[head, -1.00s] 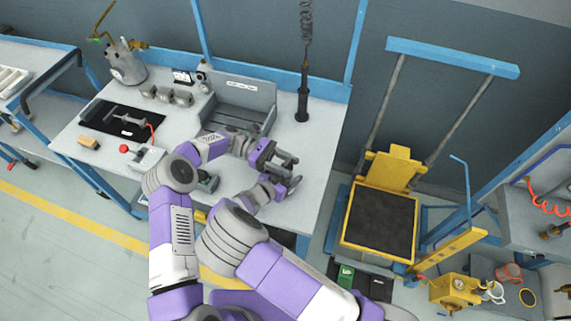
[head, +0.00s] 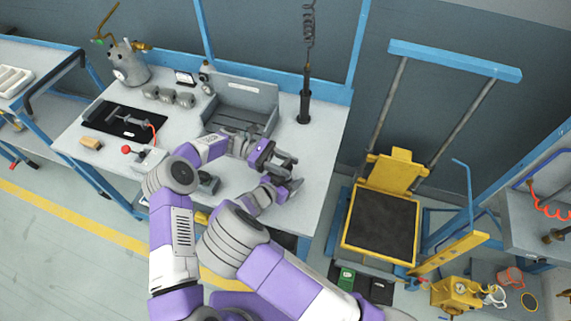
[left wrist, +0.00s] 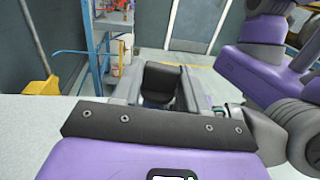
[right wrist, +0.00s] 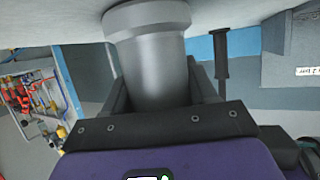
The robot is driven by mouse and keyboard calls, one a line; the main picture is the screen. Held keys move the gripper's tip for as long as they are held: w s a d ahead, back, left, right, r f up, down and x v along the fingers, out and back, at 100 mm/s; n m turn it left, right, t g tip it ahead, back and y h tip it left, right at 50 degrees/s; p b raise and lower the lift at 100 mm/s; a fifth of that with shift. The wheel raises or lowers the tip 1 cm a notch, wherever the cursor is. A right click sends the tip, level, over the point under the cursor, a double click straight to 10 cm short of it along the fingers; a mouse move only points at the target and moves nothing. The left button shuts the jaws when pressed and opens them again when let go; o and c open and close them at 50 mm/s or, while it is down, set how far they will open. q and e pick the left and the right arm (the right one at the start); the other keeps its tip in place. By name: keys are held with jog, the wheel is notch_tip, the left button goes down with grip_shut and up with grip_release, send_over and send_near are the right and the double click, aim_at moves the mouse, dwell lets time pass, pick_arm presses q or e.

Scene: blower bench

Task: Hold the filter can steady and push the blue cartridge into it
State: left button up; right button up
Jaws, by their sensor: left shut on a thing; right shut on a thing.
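My left gripper (head: 285,162) is over the front right of the bench. In the left wrist view a dark-topped piece with a little blue below it, likely the blue cartridge (left wrist: 160,82), sits between its fingers. My right gripper (head: 293,187) is close beside it, nearer the bench's front edge. In the right wrist view it is shut on a grey cylinder with a wider collar, likely the filter can (right wrist: 158,68). In the head view the grippers hide most of both pieces. I cannot tell whether the two touch.
A grey tray (head: 262,97) stands behind the grippers, with a dark upright tool (head: 304,100) to its right. A black mat (head: 100,117) and a metal canister (head: 130,70) are at left. A yellow cart (head: 398,165) stands right of the bench.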

jog(key=shift+w+r, duration=0.1)
jog(key=shift+r, duration=0.05)
dwell(3.4)
jog(key=shift+a, duration=0.1)
dwell(1.6)
jog(key=shift+d, duration=0.25)
dwell(1.3)
jog(key=shift+a+r, duration=0.1)
jog(key=shift+a, duration=0.05)
dwell(0.7)
jog(key=o, duration=1.3)
jog(key=shift+c, duration=0.2)
